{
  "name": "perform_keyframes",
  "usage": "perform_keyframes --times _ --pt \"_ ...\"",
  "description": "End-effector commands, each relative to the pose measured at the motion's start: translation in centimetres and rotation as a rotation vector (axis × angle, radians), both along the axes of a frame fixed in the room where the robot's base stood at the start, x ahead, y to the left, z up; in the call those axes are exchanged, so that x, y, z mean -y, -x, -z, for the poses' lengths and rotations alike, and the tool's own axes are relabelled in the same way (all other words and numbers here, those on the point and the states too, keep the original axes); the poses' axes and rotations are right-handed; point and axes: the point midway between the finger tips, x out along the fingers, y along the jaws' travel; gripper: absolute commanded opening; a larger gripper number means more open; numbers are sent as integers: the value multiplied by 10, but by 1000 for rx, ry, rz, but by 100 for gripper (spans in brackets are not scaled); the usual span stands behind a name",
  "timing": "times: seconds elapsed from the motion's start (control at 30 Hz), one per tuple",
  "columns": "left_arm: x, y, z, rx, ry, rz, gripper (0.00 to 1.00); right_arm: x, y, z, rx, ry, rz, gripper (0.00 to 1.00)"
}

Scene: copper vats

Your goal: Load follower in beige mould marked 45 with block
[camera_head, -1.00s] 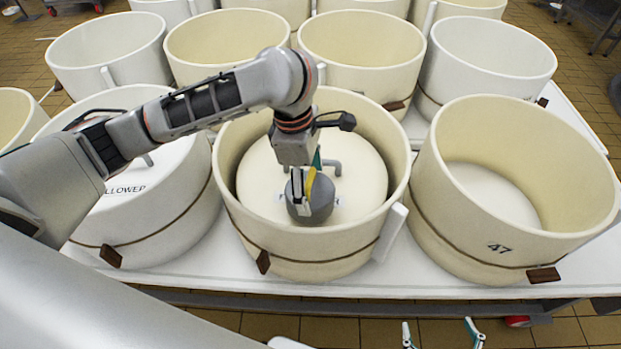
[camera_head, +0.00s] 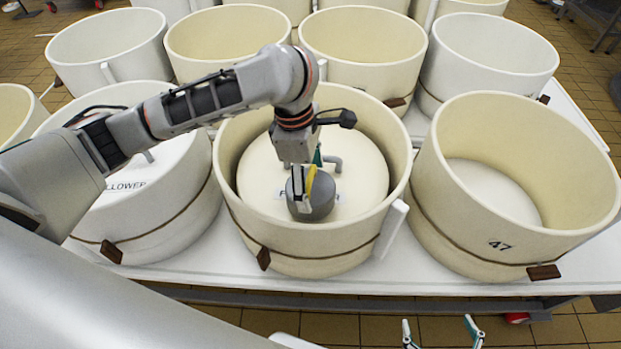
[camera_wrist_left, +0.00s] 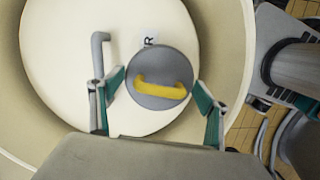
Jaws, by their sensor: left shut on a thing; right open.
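A grey round block (camera_head: 322,205) with a yellow handle is over the pale follower (camera_head: 365,180) inside the beige middle mould (camera_head: 300,245). My left gripper (camera_head: 308,185) is shut on the block from above. In the left wrist view the fingers stand on both sides of the block (camera_wrist_left: 160,65), with its yellow handle between them. I cannot tell whether the block touches the follower. The follower's grey bar handle shows beside the block, and its label is mostly hidden. No number is visible on this mould. My right gripper (camera_head: 438,332) is open and empty at the bottom edge.
A beige mould marked 47 (camera_head: 500,244) stands open and empty at right. A white mould (camera_head: 165,240) at left holds a follower. Several open moulds stand behind. All are on a white table (camera_head: 350,284), with little free room between them.

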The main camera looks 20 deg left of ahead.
Motion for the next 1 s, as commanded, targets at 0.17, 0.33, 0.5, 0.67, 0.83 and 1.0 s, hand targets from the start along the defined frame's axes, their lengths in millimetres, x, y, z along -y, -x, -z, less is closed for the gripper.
perform_keyframes --times 0.17,0.33,0.5,0.67,0.83,1.0 --pt "0 -1 -1 4 3 0 20 0 0 1 -1 0 -1 91" --pt "0 -1 1 4 3 -1 20 0 1 1 -2 0 0 91" --pt "1 -1 3 4 3 -1 20 0 1 2 -4 -1 -1 91" --pt "1 -1 5 4 3 -1 20 0 2 3 -5 -1 0 91" --pt "1 -1 6 4 3 -1 20 0 2 4 -5 0 0 91" --pt "1 -1 8 4 3 -1 20 0 2 5 -7 0 -1 91"
